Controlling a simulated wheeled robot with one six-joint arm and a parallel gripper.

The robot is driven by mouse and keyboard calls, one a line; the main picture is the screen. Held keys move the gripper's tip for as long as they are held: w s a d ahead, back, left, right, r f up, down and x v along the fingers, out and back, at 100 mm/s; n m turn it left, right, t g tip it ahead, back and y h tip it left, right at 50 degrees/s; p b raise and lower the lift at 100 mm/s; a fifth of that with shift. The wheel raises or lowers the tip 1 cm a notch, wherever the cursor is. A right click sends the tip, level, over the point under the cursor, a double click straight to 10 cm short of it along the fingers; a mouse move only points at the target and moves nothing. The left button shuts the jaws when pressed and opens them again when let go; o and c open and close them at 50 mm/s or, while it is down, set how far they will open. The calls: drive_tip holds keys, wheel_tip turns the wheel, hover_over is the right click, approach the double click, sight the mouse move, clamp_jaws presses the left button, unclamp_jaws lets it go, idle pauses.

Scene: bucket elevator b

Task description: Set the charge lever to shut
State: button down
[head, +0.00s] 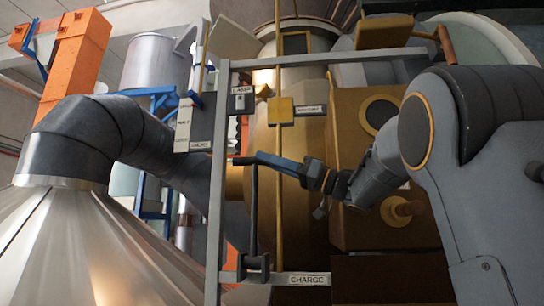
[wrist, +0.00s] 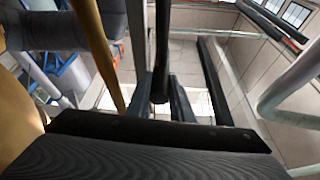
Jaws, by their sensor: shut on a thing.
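The charge lever (head: 254,215) is a dark upright rod. It rises from a dark bracket (head: 254,263) on the lower rail of a grey frame. A white plate reading CHARGE (head: 307,280) is on that rail, right of the bracket. My gripper (head: 260,159) reaches in from the right and is shut on the top of the lever. In the wrist view, my gripper (wrist: 161,96) has one finger on each side of the dark lever (wrist: 162,50). The fingers hide part of the grip.
A yellow vertical pole (head: 279,110) with a yellow box stands just behind my gripper. The grey frame post (head: 217,180) is close on the left. Labelled panels (head: 200,125) hang above left. A large metal cone (head: 90,250) and bent duct fill the left side.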

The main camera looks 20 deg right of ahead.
drive_tip(key=shift+w+d+f, duration=0.1)
drive_tip(key=shift+w, duration=0.25)
drive_tip(key=c, duration=2)
unclamp_jaws()
drive_tip(key=o, duration=0.4)
drive_tip(key=shift+w+d, duration=0.15)
drive_tip(key=shift+w, duration=0.05)
drive_tip(key=shift+o, duration=0.2)
drive_tip(key=shift+s, duration=0.1)
wheel_tip(320, 180, up, 10)
drive_tip(key=b, duration=0.2)
drive_tip(key=shift+b, duration=0.3)
